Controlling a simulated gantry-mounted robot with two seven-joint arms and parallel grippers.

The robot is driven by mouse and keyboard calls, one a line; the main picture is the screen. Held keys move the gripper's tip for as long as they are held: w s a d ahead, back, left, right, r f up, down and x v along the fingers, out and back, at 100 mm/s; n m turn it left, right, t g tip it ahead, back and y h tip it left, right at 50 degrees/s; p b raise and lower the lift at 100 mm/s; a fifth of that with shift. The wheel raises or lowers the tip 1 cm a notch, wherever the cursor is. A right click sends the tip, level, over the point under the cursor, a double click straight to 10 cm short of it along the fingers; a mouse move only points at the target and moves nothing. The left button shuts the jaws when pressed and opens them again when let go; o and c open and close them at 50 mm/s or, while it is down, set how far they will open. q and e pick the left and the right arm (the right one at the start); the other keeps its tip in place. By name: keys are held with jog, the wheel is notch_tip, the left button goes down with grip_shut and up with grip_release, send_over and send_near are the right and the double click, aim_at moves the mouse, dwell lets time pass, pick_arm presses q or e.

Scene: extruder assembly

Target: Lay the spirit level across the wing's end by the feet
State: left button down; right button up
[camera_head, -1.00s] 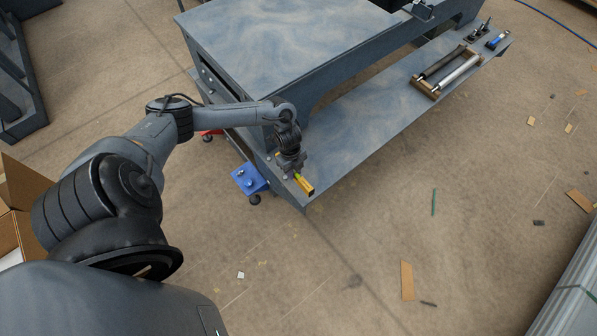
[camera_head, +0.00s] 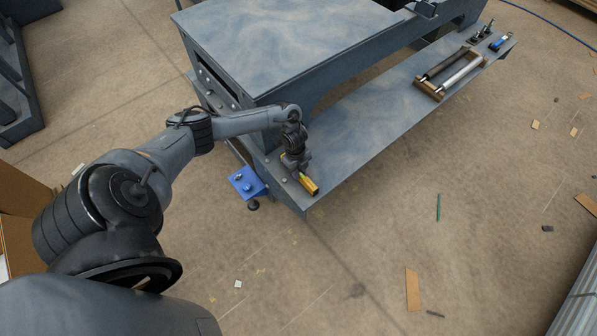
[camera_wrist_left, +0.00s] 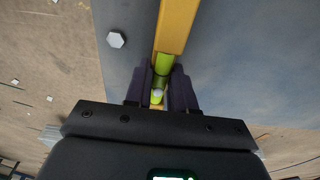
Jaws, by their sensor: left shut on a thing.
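The yellow spirit level (camera_head: 309,186) is at the near left end of the long grey wing (camera_head: 352,142). My left gripper (camera_head: 299,173) is shut on it from above. In the left wrist view the level (camera_wrist_left: 176,30) runs away between the dark fingers of my gripper (camera_wrist_left: 161,88), with its green vial part between them. It lies over the grey wing surface (camera_wrist_left: 240,70); I cannot tell whether it touches. A blue foot plate (camera_head: 246,183) with bolts sits just left of the wing's end. My right gripper is not in view.
A wooden frame with rollers (camera_head: 449,75) stands farther along the wing. Small black tools (camera_head: 481,33) and a blue item (camera_head: 502,41) lie at its far end. A hex bolt head (camera_wrist_left: 116,40) stands beside the level. The wing's middle is clear.

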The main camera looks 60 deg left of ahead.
pick_arm(q)
jog(key=shift+a, duration=0.1)
jog(key=shift+f, duration=0.1)
jog(key=c, duration=1)
grip_release()
jog(key=shift+o, duration=0.2)
